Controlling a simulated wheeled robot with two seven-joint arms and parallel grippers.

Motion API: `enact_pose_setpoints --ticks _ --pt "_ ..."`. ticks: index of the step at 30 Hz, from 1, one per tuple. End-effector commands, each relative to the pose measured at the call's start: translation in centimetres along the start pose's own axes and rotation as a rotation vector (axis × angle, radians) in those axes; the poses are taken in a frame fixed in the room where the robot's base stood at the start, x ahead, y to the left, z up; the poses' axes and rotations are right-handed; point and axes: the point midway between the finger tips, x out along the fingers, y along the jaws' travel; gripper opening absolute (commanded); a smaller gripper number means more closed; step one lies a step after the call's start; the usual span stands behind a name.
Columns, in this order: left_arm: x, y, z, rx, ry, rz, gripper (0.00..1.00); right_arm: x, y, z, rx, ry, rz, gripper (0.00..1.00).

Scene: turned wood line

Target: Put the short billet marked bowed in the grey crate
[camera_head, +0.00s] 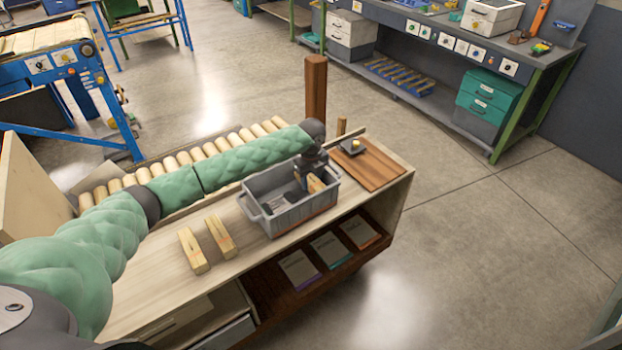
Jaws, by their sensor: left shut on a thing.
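The grey crate (291,219) stands on the pale wooden bench top near its front edge. My left gripper (310,184) is over the right end of the crate, pointing down. It is shut on a short pale billet (317,185), which shows within the crate's outline, partly covered by the gripper. I cannot tell whether it touches the crate floor, and no mark on it is readable. Two more short billets lie on the bench left of the crate, one further left (192,251) and one nearer the crate (220,236) with a small reddish mark. My right gripper is not in view.
A row of wooden rollers (185,163) runs behind the bench. A brown wooden post (316,88) rises behind the crate. A reddish-brown board (372,167) lies right of the crate with a small dark item on it. Bare bench lies left of the billets.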

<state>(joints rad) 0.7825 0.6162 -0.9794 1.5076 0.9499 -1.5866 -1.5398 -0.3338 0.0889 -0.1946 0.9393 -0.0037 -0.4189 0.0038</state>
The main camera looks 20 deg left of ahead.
Motion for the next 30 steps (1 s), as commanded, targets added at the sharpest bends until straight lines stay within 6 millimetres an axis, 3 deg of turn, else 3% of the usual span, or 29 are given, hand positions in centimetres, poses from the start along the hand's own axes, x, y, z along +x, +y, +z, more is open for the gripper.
enact_pose_setpoints --ticks 11,12,14,23,29,30 --pt "0.7 0.0 0.0 0.0 0.0 0.0 0.11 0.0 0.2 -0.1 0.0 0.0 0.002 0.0" --pt "0.7 0.0 0.0 0.0 0.0 0.001 0.4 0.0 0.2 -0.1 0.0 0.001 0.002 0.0" --pt "0.7 0.0 0.0 0.0 0.0 0.0 0.47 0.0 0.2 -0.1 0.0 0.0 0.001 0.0" --pt "0.6 0.0 0.0 0.0 0.0 0.0 0.47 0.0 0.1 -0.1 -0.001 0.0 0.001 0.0" --pt "-1.1 -0.1 0.1 -0.001 -0.001 -0.002 0.47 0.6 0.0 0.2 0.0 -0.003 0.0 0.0" --pt "-1.8 -0.1 0.1 -0.001 -0.001 -0.003 0.47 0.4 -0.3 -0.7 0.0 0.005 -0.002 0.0"
